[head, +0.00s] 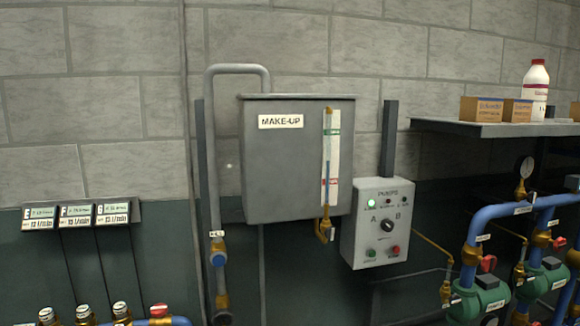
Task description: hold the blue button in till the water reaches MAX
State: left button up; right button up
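The grey make-up tank (285,185) hangs on the wall in the middle of the head view. A sight glass (326,165) runs down its right front, beside a white strip with a green mark (333,132) near the top and a red mark (331,181) lower down. The water level is hard to read at this size; blue seems to show in the lower part of the tube, below the green mark. A round blue part (218,259), perhaps the blue button, sits on the grey pipe left of the tank. Neither gripper is in view.
A grey pump control box (381,223) with an A/B knob, a lit green lamp and green and red buttons hangs right of the tank. Blue pipes (484,225) with valves and a shelf (480,128) with boxes and a bottle stand at right. Three labelled tags (83,215) are at left.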

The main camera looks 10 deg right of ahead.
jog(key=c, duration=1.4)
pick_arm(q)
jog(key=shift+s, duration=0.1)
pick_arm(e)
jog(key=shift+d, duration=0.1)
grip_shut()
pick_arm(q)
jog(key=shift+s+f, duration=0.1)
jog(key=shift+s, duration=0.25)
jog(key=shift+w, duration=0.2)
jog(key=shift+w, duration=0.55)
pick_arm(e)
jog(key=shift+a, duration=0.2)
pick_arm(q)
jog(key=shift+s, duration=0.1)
